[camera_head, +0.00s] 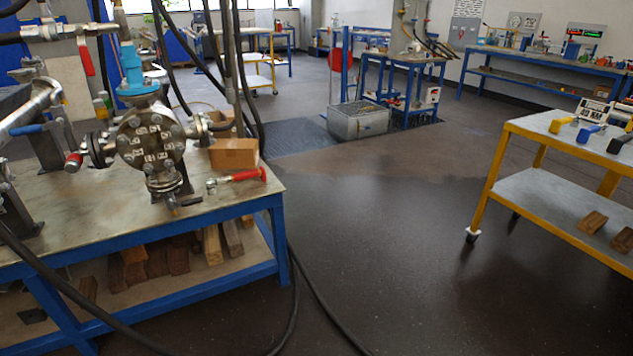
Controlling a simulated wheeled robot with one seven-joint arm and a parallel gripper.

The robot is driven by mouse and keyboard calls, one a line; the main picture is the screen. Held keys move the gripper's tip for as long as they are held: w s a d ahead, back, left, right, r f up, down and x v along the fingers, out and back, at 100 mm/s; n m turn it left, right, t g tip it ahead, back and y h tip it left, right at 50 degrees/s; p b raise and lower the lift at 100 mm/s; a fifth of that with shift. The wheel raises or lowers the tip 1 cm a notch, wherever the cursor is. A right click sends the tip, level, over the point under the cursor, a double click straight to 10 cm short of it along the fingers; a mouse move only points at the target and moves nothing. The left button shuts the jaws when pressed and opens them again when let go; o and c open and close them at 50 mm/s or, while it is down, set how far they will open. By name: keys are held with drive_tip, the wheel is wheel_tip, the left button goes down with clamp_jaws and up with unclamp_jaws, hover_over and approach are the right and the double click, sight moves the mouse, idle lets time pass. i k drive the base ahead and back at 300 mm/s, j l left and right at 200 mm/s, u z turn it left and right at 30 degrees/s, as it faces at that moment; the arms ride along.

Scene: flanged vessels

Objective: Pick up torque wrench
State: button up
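A torque wrench (237,179) with a red handle and a metal head lies on the right end of the metal-topped workbench (240,208) at left. Its handle points right, near the bench's right edge, and its head lies to the left. It is in front of a cardboard box (234,153) and to the right of a flanged vessel (150,140) with a bolted round face. My gripper is not in view.
Black hoses hang over the bench and trail on the floor (400,230) beside it. A yellow cart (545,195) with tools on top stands at right. A grey metal box (357,121) sits farther back.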

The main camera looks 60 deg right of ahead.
sight(211, 184)
drive_tip(key=l+z, duration=0.25)
drive_tip(key=z, duration=0.15)
drive_tip(key=i+l+z, duration=0.15)
drive_tip(key=z, duration=0.25)
drive_tip(key=i+l+z, duration=0.15)
drive_tip(key=z, duration=0.2)
drive_tip(key=i+l+z, duration=0.15)
drive_tip(key=l+z, duration=0.25)
drive_tip(key=i+l, duration=0.15)
drive_tip(key=i, duration=0.15)
drive_tip(key=i+l+u, duration=0.2)
drive_tip(key=u, duration=0.2)
drive_tip(key=i+l+u, duration=0.45)
drive_tip(key=k+j, duration=0.05)
drive_tip(key=j, duration=0.05)
